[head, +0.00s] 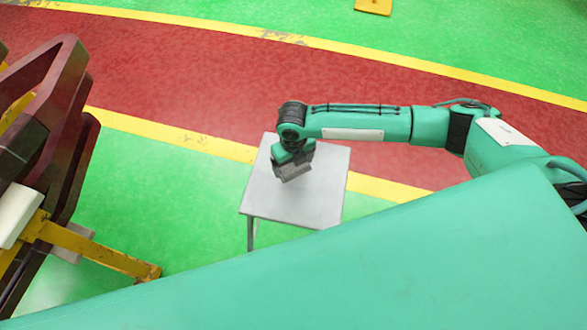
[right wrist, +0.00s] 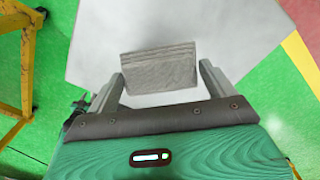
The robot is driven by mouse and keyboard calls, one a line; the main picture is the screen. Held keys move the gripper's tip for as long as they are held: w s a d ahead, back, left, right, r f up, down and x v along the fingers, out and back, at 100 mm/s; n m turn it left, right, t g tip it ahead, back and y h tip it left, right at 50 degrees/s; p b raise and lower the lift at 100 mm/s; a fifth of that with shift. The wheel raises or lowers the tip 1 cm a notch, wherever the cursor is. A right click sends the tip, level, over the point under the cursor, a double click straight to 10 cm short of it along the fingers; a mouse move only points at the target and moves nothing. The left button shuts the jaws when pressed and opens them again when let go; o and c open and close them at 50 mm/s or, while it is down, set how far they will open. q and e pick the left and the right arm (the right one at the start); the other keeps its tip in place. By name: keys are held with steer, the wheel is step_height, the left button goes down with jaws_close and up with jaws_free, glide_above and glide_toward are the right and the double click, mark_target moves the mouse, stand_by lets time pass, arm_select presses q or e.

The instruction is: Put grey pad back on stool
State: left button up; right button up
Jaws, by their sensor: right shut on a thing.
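The stool (head: 322,192) has a square light-grey top and stands on the green floor beside the yellow line. My right gripper (head: 294,173) is over the stool top, pointing down. In the right wrist view, the grey pad (right wrist: 158,68), a small ridged block, sits between the two fingers of my right gripper (right wrist: 162,82), which is shut on it. The pale stool top (right wrist: 245,40) spreads behind the pad. Whether the pad touches the stool top is hard to tell. My left gripper is not in view.
A dark red frame (head: 50,115) with a yellow stand (head: 105,255) is at the left, apart from the stool. A yellow piece (head: 374,6) lies at the far top. The floor between the stand and the stool is clear.

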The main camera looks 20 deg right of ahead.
mark_target(294, 166)
step_height(294, 166, down, 3)
steer(key=shift+s+f, duration=0.1)
steer(key=shift+f, duration=0.55)
steer(key=shift+f, duration=0.1)
steer(key=o, duration=0.8)
steer(key=shift+c, duration=0.2)
